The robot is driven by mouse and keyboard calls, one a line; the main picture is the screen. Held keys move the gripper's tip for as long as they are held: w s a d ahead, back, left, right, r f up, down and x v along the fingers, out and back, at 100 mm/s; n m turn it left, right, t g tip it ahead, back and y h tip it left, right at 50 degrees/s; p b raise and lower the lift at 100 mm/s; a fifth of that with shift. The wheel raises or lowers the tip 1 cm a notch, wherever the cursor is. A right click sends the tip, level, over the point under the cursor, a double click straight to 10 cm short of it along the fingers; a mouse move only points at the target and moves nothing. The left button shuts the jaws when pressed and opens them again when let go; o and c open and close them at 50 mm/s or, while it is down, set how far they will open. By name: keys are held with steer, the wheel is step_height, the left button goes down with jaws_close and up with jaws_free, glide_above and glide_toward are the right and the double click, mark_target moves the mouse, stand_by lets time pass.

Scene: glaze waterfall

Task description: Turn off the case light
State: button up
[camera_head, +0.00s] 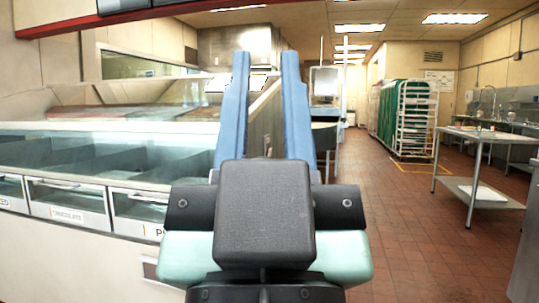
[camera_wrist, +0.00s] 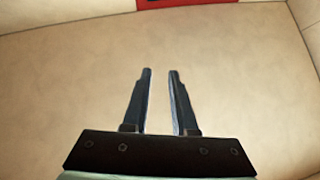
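A long display case (camera_head: 75,205) with glass panels and labelled drawers runs along the left of the head view. A small framed plate (camera_head: 150,270) shows low on its front, partly cut off by my arm. I cannot tell whether it is a switch. No light switch or lit case lamp can be made out. My gripper (camera_head: 266,60) is in the middle of the head view, its two blue fingers apart with nothing between them. In the wrist view my gripper (camera_wrist: 160,75) is also open and empty, in front of a plain beige surface (camera_wrist: 230,60).
A red edge (camera_wrist: 185,3) shows at the top of the wrist view. A steel table (camera_head: 480,190) and sink counter (camera_head: 500,110) stand at the right. A rack with green sides (camera_head: 405,115) stands at the back. The tiled floor (camera_head: 415,230) between is clear.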

step_height(320, 180, up, 34)
steer(key=p, duration=3.3)
steer(key=shift+r, duration=0.1)
jaws_close()
